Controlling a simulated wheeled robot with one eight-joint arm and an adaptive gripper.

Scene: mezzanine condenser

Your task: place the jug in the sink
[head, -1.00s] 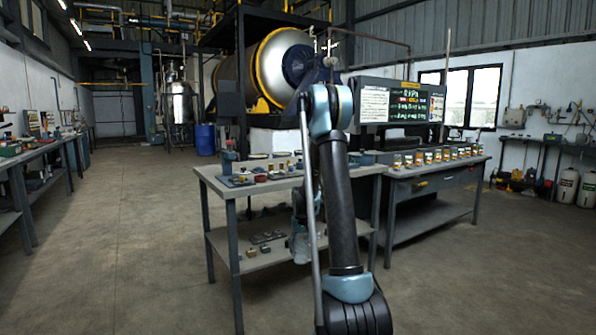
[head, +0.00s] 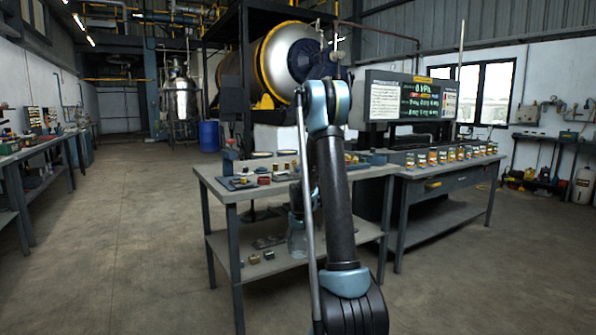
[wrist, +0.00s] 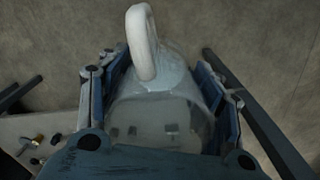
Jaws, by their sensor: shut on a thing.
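The jug (wrist: 160,105) is clear, with a thick white handle (wrist: 141,40), and sits between the two fingers of my gripper (wrist: 165,82) in the wrist view. My gripper is shut on its body. In the head view the jug (head: 297,242) hangs beside the work table, partly hidden behind my arm. Its handle does not show clearly there. I cannot make out a sink in either view.
A grey two-level work table (head: 225,193) with small parts on it stands just ahead. A longer bench (head: 450,172) with several jars is to its right. Another bench (head: 30,152) lines the left wall. Open floor (head: 125,220) lies at left.

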